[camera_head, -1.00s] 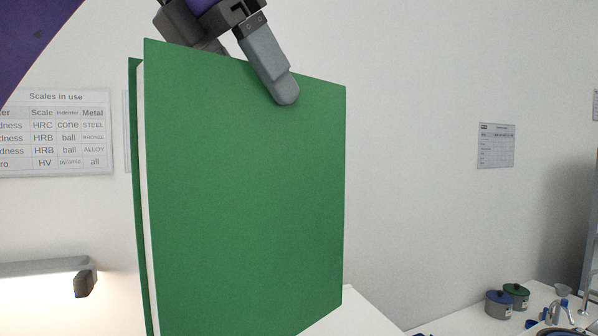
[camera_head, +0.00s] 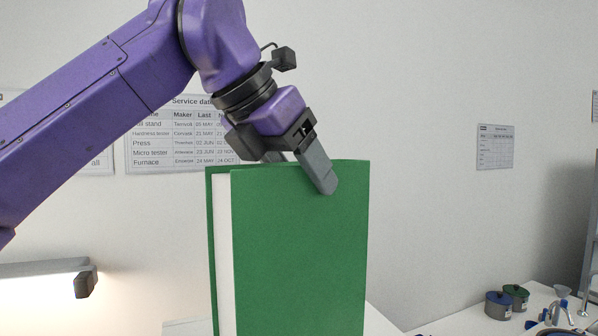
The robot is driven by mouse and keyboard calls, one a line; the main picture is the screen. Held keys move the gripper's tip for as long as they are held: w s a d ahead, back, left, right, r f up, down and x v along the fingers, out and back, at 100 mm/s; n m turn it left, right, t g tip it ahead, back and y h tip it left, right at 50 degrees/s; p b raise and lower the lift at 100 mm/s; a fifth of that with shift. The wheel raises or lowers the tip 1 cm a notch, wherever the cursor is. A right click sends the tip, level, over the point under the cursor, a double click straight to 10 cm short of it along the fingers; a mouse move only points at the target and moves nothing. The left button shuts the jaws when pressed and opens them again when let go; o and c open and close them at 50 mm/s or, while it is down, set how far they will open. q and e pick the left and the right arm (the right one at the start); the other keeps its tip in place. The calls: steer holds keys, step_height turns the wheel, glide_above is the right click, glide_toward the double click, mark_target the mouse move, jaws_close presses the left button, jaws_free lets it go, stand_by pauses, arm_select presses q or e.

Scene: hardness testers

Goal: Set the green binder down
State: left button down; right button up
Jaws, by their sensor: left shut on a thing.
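The green binder (camera_head: 300,255) stands upright in the middle of the head view, its white page edge showing on the left. Its lower end is cut off by the bottom of the picture, so I cannot tell whether it touches a surface. My left gripper (camera_head: 305,168) is shut on the binder's top edge, with one finger over the front cover and the other mostly hidden behind it. My right gripper is not in view.
A white surface (camera_head: 381,325) shows behind the binder at the bottom. A lit lamp (camera_head: 45,268) is at the left. Charts hang on the wall.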

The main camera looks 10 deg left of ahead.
mark_target(245, 166)
arm_select(q)
steer(key=shift+a, duration=0.2)
steer(key=shift+d+f, duration=0.15)
steer(key=shift+c, duration=0.9)
jaws_free()
steer(key=shift+d, duration=0.1)
steer(key=shift+s, duration=0.1)
steer(key=shift+a+r, duration=0.2)
steer(key=shift+r, duration=0.05)
steer(key=v, duration=1.1)
steer(key=shift+s+r, duration=0.1)
steer(key=shift+s, duration=0.2)
steer(key=shift+r, duration=0.1)
